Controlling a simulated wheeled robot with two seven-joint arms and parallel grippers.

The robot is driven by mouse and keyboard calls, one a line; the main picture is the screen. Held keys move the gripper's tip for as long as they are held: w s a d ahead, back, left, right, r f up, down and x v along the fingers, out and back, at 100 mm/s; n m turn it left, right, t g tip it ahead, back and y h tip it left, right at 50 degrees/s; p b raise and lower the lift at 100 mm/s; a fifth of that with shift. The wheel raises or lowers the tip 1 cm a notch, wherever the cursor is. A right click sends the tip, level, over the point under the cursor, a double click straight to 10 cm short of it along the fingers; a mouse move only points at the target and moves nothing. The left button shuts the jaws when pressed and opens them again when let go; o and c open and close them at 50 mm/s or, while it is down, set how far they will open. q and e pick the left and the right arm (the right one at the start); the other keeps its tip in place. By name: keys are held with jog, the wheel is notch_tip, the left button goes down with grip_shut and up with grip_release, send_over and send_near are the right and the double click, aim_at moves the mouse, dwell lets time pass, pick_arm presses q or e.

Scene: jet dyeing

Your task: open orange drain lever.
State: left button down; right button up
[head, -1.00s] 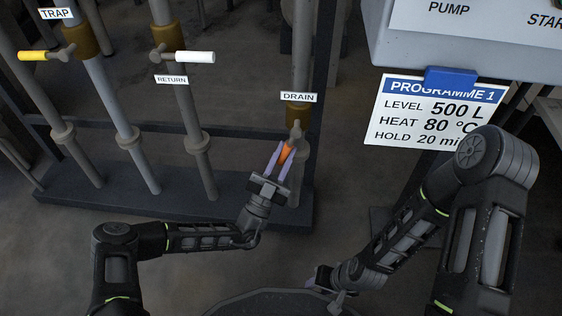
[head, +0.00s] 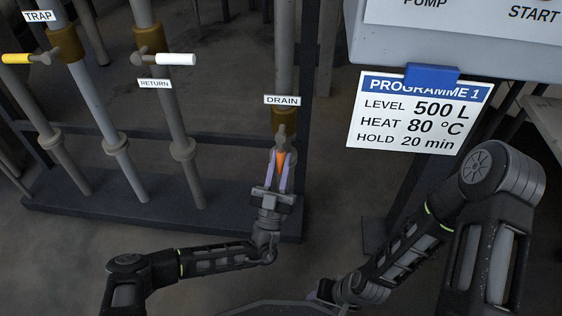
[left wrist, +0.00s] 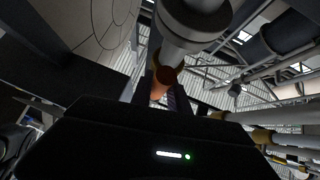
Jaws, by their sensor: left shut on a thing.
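The orange drain lever (head: 280,163) hangs down from its valve on the pipe under the DRAIN sign (head: 283,100). My left gripper (head: 280,172) is shut on the lever, with one finger on each side of it. My right gripper (head: 325,291) is low in the head view, near the dark rim at the bottom edge. It is small and partly hidden by my arm, so its opening is unclear.
The yellow TRAP lever (head: 17,58) and the white RETURN lever (head: 176,59) stick out sideways from the pipes at left. A dark base frame (head: 120,205) carries the pipes. A programme card (head: 420,112) hangs below the control panel at right.

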pick_arm(q)
jog(key=c, duration=1.3)
grip_release()
jog(key=shift+d, duration=0.1)
jog(key=v, duration=0.8)
jog(key=shift+p, duration=0.3)
